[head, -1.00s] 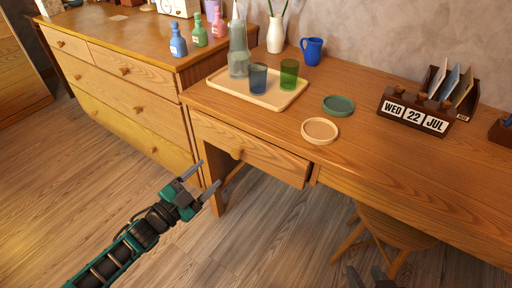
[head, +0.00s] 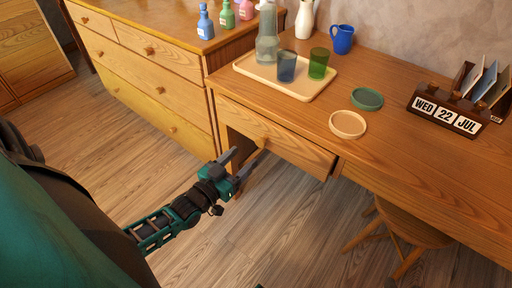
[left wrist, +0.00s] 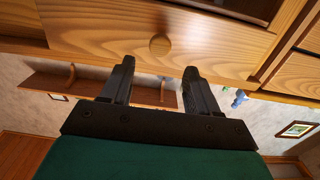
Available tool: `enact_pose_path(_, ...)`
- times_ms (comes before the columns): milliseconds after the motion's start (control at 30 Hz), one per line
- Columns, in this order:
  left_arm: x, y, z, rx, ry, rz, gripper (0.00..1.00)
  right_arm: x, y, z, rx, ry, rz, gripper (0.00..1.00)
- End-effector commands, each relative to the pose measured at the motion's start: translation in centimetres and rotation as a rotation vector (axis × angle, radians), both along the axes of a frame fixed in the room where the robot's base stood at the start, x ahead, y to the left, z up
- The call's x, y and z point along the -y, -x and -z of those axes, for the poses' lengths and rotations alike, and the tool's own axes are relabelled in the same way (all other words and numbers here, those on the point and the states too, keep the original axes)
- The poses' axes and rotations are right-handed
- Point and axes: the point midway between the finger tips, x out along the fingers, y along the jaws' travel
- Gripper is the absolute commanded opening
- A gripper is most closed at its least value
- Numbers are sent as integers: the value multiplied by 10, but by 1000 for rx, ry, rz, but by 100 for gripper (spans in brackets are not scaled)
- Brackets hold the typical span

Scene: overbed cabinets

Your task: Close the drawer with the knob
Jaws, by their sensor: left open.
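The desk drawer (head: 290,147) has a wooden front with one round knob (head: 266,142). It stands pulled out a little from the desk, its right end sticking out past the frame. My left gripper (head: 248,156) is open and empty just in front of the drawer's left part, close to the knob. In the left wrist view the knob (left wrist: 160,46) lies ahead of the open gripper (left wrist: 158,70), roughly centred between the two fingertips. I cannot tell whether a finger touches the drawer front. My right gripper is out of view.
A tray (head: 290,91) with a bottle and two cups stands on the desk, beside two coasters and a calendar block (head: 446,115). A chest of drawers (head: 150,60) stands to the left, a stool (head: 398,235) under the desk. Floor before the drawer is clear.

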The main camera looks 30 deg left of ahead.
Motion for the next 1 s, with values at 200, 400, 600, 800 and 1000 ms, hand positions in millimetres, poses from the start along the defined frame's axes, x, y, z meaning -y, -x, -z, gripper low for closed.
enact_pose_path(200, 4, -43, 1, 2, -1, 0, 60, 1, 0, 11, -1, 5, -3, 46)
enact_pose_path(400, 5, -62, 1, 0, -1, 1, 60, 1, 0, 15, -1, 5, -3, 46)
enact_pose_path(600, 6, -65, 1, -2, -1, 1, 60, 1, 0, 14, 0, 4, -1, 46)
enact_pose_path(800, 6, -65, 0, -2, -1, 1, 56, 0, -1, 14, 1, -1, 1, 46)
enact_pose_path(1000, 6, -65, 0, -2, -1, 1, 36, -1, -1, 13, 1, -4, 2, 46)
